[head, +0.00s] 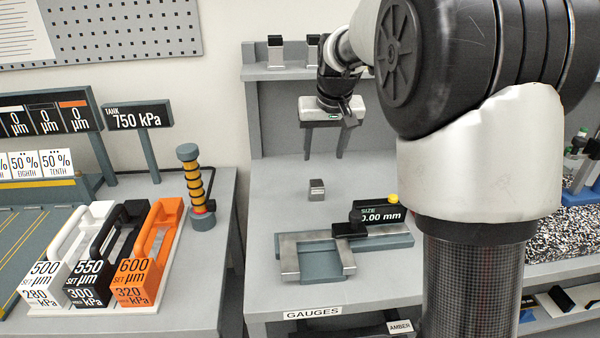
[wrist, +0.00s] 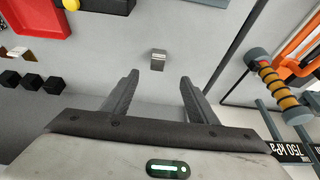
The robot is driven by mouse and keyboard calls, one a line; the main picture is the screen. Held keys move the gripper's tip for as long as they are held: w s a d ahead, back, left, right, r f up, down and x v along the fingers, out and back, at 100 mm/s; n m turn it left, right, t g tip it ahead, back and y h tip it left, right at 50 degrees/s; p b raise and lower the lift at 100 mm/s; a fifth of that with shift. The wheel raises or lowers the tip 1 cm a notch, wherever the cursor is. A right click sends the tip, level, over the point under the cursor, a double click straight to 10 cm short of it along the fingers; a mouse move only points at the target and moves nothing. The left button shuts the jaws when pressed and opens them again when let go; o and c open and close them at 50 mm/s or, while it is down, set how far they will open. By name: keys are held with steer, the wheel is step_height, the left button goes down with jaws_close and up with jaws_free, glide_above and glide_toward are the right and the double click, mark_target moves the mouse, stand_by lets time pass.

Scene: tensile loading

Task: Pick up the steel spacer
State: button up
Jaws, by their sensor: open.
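The steel spacer is a small grey metal block (head: 316,189) standing on the grey gauges bench, behind the caliper gauge. It also shows in the wrist view (wrist: 158,59), ahead of the fingers and roughly in line with the gap between them. My gripper (head: 324,150) is above the back part of the bench, pointing down, with its fingers apart. In the wrist view my gripper (wrist: 157,88) is open and empty, and the spacer is apart from both fingers.
The caliper gauge (head: 318,256) with its display and yellow button lies on the bench in front of the spacer. A shelf (head: 290,73) holding small blocks is behind my gripper.

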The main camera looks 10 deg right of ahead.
steer(key=w+f, duration=0.2)
steer(key=b, duration=0.2)
glide_toward(317, 184)
steer(key=x, duration=0.4)
steer(key=shift+s+a+f, duration=0.15)
steer(key=shift+s+f, duration=0.05)
steer(key=shift+f, duration=0.25)
steer(key=shift+w+d+b+x, duration=0.1)
steer(key=shift+w+b+x, duration=0.05)
steer(key=shift+x, duration=1.45)
steer(key=shift+w+d+b+x, duration=0.1)
steer(key=shift+w+b+x, duration=0.05)
steer(key=shift+x, duration=1.45)
steer(key=shift+r, duration=0.2)
steer(key=c, duration=1.3)
jaws_close()
